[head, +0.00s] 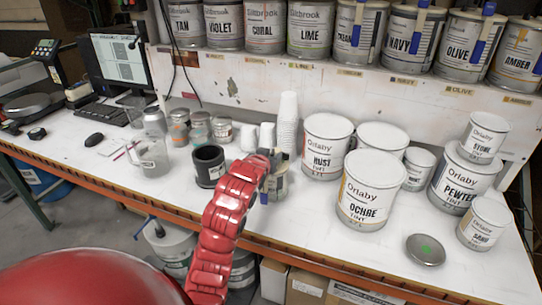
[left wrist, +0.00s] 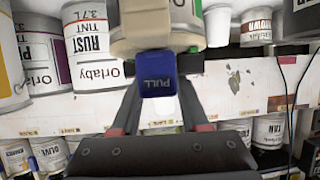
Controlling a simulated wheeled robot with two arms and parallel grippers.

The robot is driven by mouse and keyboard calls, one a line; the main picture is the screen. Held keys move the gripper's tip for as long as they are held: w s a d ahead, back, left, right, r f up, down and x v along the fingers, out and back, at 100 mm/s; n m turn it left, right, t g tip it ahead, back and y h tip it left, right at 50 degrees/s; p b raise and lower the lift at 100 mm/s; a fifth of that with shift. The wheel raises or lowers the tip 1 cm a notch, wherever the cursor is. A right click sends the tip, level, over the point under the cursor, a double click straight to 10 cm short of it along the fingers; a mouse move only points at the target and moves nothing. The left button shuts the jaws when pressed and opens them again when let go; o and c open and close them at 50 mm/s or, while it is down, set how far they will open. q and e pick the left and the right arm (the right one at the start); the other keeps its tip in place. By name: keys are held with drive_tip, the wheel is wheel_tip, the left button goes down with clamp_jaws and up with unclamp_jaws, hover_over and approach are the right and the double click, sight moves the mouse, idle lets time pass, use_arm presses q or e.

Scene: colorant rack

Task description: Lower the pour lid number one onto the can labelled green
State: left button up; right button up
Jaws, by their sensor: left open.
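A small can (head: 279,187) stands on the bench, mostly hidden behind my left gripper (head: 270,165); its label cannot be read. In the left wrist view, which is upside down, a cream-coloured can (left wrist: 190,16) fills the top middle. A pour lid with a blue tab marked PULL (left wrist: 158,74) is at its top; whether it is fully seated cannot be told. My left gripper also shows there (left wrist: 160,100), open, with its fingers on either side of the blue tab. My right gripper is not in view.
A grey round lid with a green dot (head: 426,250) lies on the right of the bench. The Rust (head: 325,146) and Ochre (head: 370,190) cans stand right of my gripper. A black can (head: 209,166) and white cups (head: 287,122) are close by. Shelf cans line the back.

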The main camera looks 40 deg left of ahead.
use_arm(q)
drive_tip(key=p+v, duration=0.3)
drive_tip(key=v, duration=0.5)
drive_tip(key=shift+s+r, duration=0.1)
drive_tip(key=shift+r, duration=0.15)
drive_tip(key=p+v, duration=0.9)
drive_tip(key=p, duration=0.7)
drive_tip(key=shift+f, duration=0.2)
drive_tip(key=shift+d, duration=0.1)
